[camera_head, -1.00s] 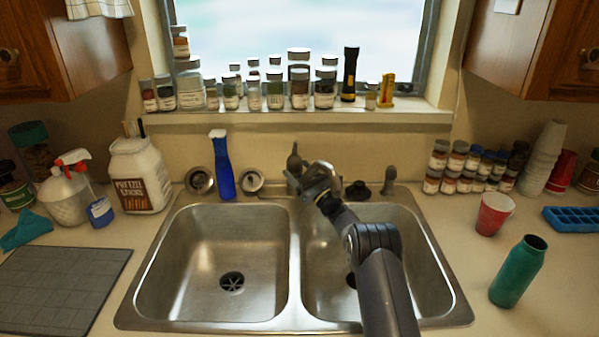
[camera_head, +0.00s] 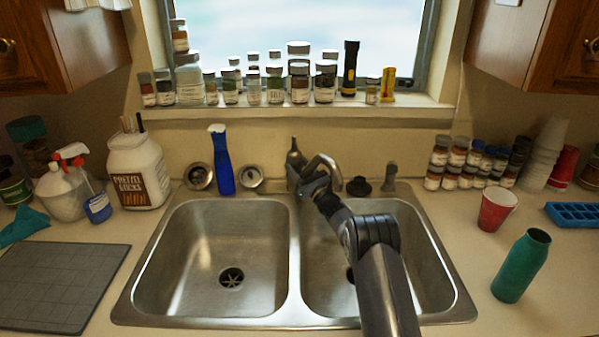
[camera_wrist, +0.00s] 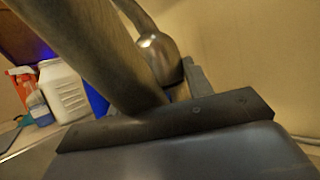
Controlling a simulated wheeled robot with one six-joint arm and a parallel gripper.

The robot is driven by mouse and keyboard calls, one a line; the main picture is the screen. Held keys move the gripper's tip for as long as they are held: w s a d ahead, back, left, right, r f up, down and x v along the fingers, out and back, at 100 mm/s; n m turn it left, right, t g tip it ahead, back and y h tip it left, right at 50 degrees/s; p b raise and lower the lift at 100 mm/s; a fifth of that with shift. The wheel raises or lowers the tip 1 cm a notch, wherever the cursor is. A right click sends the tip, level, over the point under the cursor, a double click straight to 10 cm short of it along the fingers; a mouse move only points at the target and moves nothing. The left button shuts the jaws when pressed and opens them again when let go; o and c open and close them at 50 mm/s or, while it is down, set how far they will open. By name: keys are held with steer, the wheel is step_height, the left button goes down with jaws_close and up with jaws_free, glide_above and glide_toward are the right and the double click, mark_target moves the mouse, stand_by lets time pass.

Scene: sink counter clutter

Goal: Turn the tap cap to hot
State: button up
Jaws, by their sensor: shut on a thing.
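The metal tap stands behind the divider of the double sink. Its cap shows in the wrist view as a rounded shiny knob (camera_wrist: 158,58) with a thin lever rising to the upper left. In the head view a dark tapered upright part of the tap (camera_head: 295,155) shows beside the curved spout (camera_head: 328,163). My gripper (camera_head: 308,186) is at the tap, low beside the spout, and shut on the tap cap. Its fingertips are partly hidden in both views. A broad metal tube (camera_wrist: 95,50), apparently the spout, passes close in front of the wrist camera.
A black stopper (camera_head: 359,186) and a sprayer (camera_head: 390,177) stand to the right. Jars line the sill behind. Both sink basins (camera_head: 215,250) are empty; a teal bottle (camera_head: 521,267) stands at right.

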steer(key=shift+h, duration=0.4)
steer(key=o, duration=1)
steer(key=shift+s, duration=0.1)
steer(key=shift+s+d+f+b, duration=0.3)
steer(key=shift+s+f+b, duration=0.05)
steer(key=shift+s, duration=0.05)
steer(key=b+v, duration=0.2)
steer(key=v, duration=0.7)
steer(key=shift+s+f, duration=0.1)
steer(key=shift+s, duration=0.1)
